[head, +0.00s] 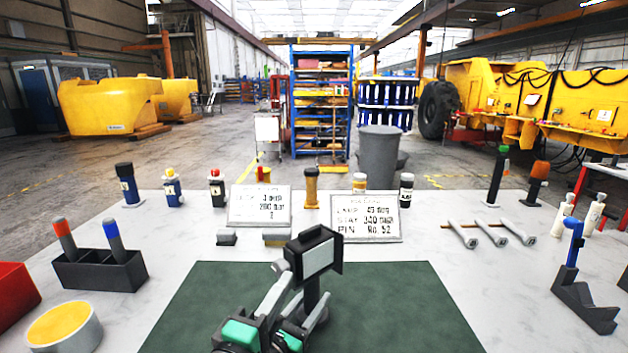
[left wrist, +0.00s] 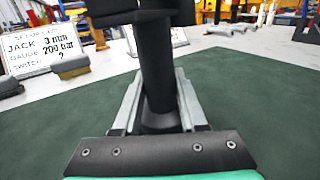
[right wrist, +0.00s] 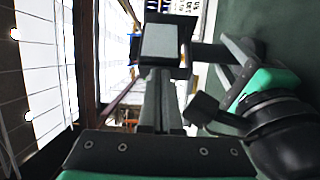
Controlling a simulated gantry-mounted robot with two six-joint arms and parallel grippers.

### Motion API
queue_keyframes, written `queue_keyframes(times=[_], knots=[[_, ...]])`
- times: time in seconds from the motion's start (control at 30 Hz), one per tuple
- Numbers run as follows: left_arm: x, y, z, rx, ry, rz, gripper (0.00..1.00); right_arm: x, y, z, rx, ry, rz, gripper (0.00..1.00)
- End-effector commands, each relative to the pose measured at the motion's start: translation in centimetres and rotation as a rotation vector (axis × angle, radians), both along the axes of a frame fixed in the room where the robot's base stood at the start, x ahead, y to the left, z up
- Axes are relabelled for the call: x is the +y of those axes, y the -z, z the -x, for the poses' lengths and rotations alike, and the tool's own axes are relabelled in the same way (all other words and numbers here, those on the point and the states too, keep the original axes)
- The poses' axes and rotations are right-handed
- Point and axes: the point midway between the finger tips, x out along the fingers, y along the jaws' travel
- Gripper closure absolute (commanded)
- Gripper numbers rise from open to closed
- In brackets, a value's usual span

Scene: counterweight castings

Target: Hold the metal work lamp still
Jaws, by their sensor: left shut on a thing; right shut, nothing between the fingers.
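The metal work lamp (head: 317,254) stands upright at the middle of the green mat (head: 400,310), with a dark boxy head, a pale grey face and a dark stem. My left gripper (left wrist: 160,105) is shut on the stem, one finger on each side. The lamp head also shows in the right wrist view (right wrist: 163,45). My right gripper (right wrist: 160,78) is shut with nothing between its fingers. Its tips are close to the lamp head; I cannot tell whether they touch it. The lamp's base is mostly hidden by my grippers in the head view.
Two placards (head: 259,206) (head: 352,231) stand behind the mat. A dark holder (head: 98,272) with two handled tools, a yellow-topped round tin (head: 64,328) and a red bin (head: 14,292) are at left. A dark stand (head: 585,306) is at right. The mat beside the lamp is clear.

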Motion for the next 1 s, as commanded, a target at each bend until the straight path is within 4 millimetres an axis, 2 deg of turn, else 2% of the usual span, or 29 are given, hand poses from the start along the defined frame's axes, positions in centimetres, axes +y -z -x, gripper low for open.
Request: queue_keyframes(times=[0.67, 1.0], knots=[[-0.1, -0.1, 0.0, -0.003, 0.002, -0.001, 1.00, -0.3, -0.2, 0.7, -0.003, -0.005, -0.001, 1.00], [0.0, -0.2, 0.0, -0.003, 0.000, 0.001, 1.00, 2.8, -0.2, 3.6, -0.001, -0.005, 0.000, 1.00]])
